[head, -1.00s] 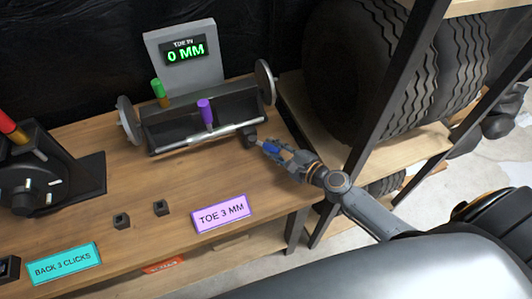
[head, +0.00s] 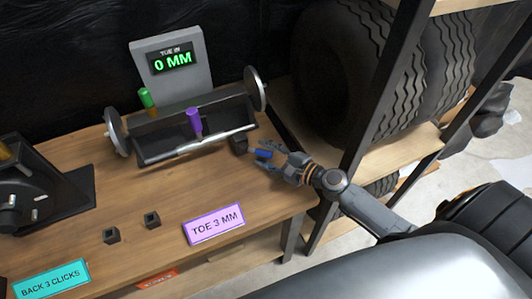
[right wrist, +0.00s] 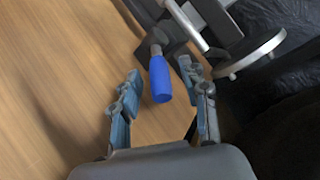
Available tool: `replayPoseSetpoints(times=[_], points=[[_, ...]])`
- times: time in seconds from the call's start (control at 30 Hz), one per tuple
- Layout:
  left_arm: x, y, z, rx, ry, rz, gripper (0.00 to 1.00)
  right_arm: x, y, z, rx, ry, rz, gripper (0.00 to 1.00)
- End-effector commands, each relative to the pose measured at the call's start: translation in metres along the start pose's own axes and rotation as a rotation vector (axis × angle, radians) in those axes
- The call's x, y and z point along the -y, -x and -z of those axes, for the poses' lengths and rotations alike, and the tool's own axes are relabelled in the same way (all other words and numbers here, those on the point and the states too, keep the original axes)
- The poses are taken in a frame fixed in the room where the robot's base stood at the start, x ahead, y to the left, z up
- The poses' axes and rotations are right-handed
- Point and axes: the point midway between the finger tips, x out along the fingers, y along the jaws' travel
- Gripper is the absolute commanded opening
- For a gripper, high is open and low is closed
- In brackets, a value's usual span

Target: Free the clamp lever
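The clamp lever shows as a blue handle (head: 263,154) sticking out of a dark clamp block (head: 239,145) at the right front of the toe fixture. My right gripper (head: 272,157) is open around the handle's end in the head view. In the right wrist view the blue handle (right wrist: 160,79) stands between the two spread fingers (right wrist: 160,88), with a visible gap on each side. It has a pale metal stem toward the clamp. My left gripper is not in view.
The fixture has a purple handle (head: 194,122), a green handle (head: 146,98) and a display (head: 172,60) reading 0 MM. A TOE 3 MM sign (head: 214,224) lies on the bench (head: 172,188). A tyre rack post (head: 372,105) stands close by my right arm.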

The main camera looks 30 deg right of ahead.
Motion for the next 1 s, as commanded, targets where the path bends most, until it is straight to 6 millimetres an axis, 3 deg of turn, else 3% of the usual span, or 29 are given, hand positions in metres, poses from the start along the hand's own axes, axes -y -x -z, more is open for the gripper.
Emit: replayPoseSetpoints(times=[0.27, 0.7, 1.0], points=[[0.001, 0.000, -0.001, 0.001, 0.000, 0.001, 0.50, -0.001, 0.011, 0.000, -0.001, -0.002, -0.001, 0.45], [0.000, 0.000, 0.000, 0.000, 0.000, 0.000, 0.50, -0.001, 0.098, 0.000, -0.003, -0.001, 0.000, 0.45], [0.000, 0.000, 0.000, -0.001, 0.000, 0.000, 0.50, 0.000, 0.120, 0.000, 0.000, 0.000, 0.000, 0.45]])
